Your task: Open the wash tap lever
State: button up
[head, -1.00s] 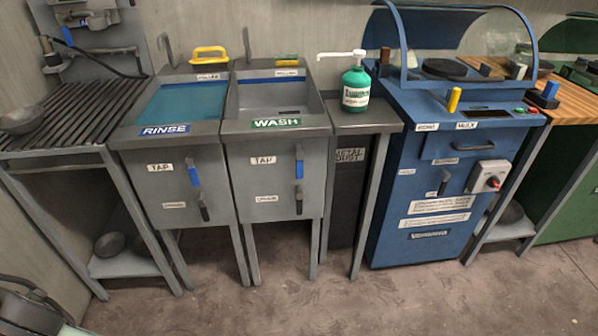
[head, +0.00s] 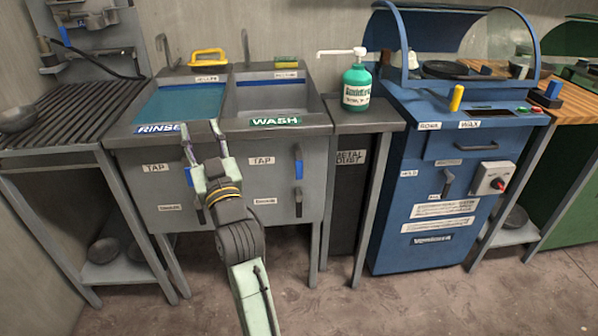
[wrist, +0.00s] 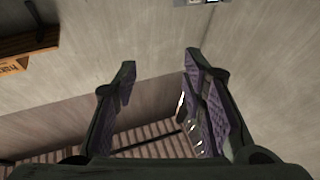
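The wash sink (head: 266,97) stands right of the rinse sink, with a green WASH label on its front rim. Its tap lever (head: 298,164) is a blue-handled lever hanging straight down on the front panel, right of the TAP label. A dark drain lever (head: 298,205) hangs below it. My gripper (head: 202,135) is open and empty in front of the rinse sink, left of the wash tap lever and apart from it. It partly hides the rinse sink's levers. The wrist view shows both fingers (wrist: 155,85) spread, with nothing between them; no lever shows there.
A green soap bottle (head: 356,90) stands on the narrow table to the right. The blue machine (head: 445,170) is further right. A slatted rack (head: 60,115) is at the left. The floor in front of the sinks is clear except for my arm.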

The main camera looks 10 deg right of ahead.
jog(key=w+d+f+m+g+h, duration=0.1)
jog(key=w+d+f+m+h, duration=0.15)
jog(key=d+f, duration=0.4)
jog(key=w+d+f+m+g+h, duration=0.1)
jog(key=w+d+f+h, duration=0.15)
jog(key=d+f, duration=0.4)
jog(key=m+g+h+b, duration=0.1)
jog(key=h, duration=0.2)
send_near(299, 166)
jog(key=w+p, duration=0.1)
jog(key=w, duration=0.9)
jog(key=shift+w+r+p, duration=0.1)
jog(key=shift+w+p, duration=0.2)
grip_shut()
